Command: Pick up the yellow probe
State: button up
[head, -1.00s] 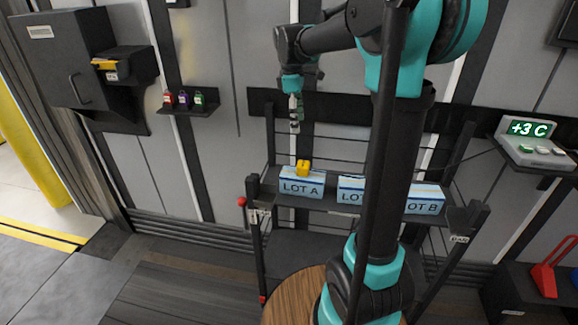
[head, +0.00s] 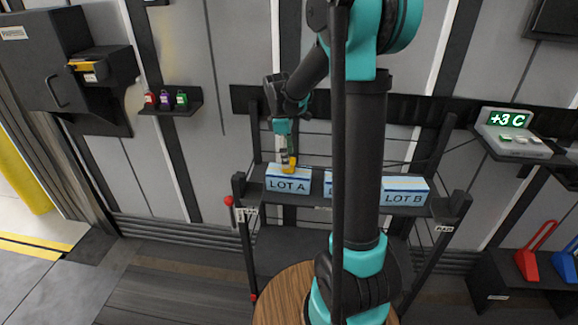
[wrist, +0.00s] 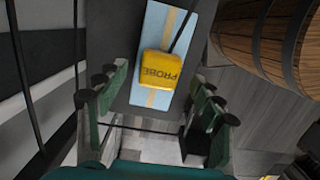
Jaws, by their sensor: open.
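The yellow probe (head: 293,162), a small block, sits on top of the light blue LOT A box (head: 288,182) on the dark rack shelf. In the wrist view the probe (wrist: 160,70) shows its PROBE lettering, lying on the blue box (wrist: 155,20) with its tan stripe. My gripper (head: 286,157) is just over the LOT A box, pointing down. In the wrist view its green fingers stand apart, one on each side of the probe, and my gripper (wrist: 153,88) is empty. I cannot tell the exact height gap.
More blue boxes, including LOT B (head: 405,191), stand to the right on the shelf. A red-knobbed lever (head: 229,201) sticks out at the rack's left. A wooden barrel (wrist: 265,40) stands close by. A display reading +3 C (head: 508,120) is at right.

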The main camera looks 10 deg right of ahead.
jog(key=shift+d+f, duration=0.1)
jog(key=shift+f, duration=0.85)
jog(key=c, duration=1.5)
jog(key=shift+o, duration=0.2)
